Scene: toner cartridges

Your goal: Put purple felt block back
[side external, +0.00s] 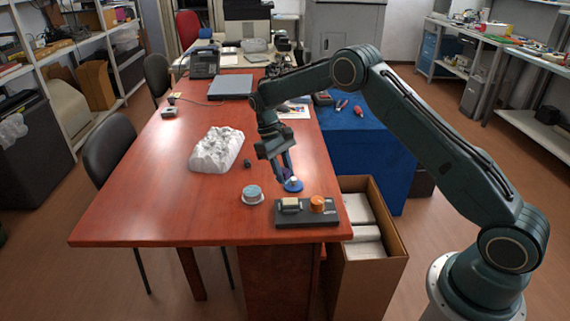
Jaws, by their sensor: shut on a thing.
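My gripper (288,174) points down over the near right part of the red-brown table (150,215). It is shut on a small purple thing (287,173), which I take for the purple felt block; the fingers hide most of it. Right below the fingertips is a blue round dish (293,187) with something pale in it. I cannot tell whether the block touches the dish. A black tray (305,220) lies just in front, holding a beige block (291,205) and an orange round piece (317,204).
A light-blue round piece on a white dish (252,195) stands left of the tray. A white rough lump (216,149) and a small dark knob (247,163) lie farther back left. An open cardboard box (375,255) stands beside the table's right edge. The table's left front is clear.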

